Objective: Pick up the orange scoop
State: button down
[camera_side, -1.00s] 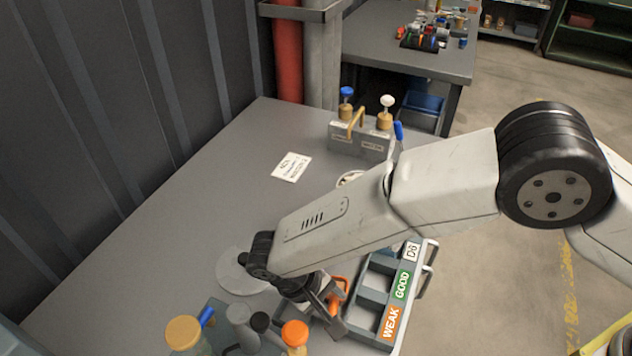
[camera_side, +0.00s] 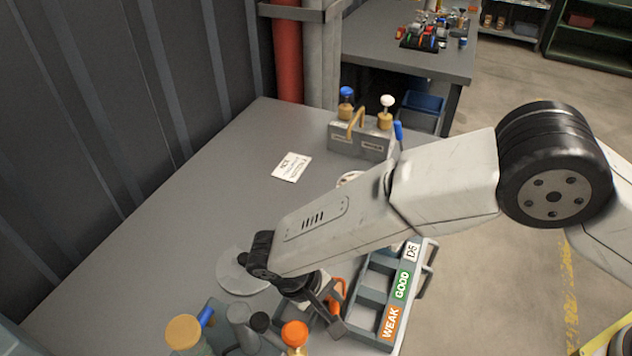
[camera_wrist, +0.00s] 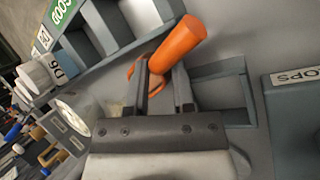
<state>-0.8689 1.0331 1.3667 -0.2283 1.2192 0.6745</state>
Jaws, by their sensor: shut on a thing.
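The orange scoop (camera_wrist: 176,48) is between the fingers of my gripper (camera_wrist: 167,85) in the wrist view, with its thick round handle sticking out past the fingertips. My gripper is shut on it. In the side view a bit of the orange scoop (camera_side: 337,292) shows beside my gripper (camera_side: 328,315), low by the sorting tray; the rest is hidden by the fingers and wrist. A grey open holder frame (camera_wrist: 236,93) lies just beside and below the fingers in the wrist view. I cannot tell whether the scoop touches the surface under it.
A grey tray with compartments labelled WEAK and GOOD (camera_side: 402,285) is right of my gripper. Bottles with orange (camera_side: 295,331) and yellow (camera_side: 184,332) caps stand at front left. A caddy (camera_side: 361,143) stands at the back. The table's left middle is clear.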

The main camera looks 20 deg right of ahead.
jog(key=shift+s, duration=0.1)
jog(key=shift+a+r, duration=0.1)
jog(key=shift+r, duration=0.55)
notch_tip(320, 180, up, 2)
jog(key=s+d+r, duration=0.8)
jog(key=s+r, duration=0.1)
jog(key=s, duration=0.2)
jog(key=shift+d+r, duration=0.3)
jog(key=c, duration=1.2)
grip_release()
grip_shut()
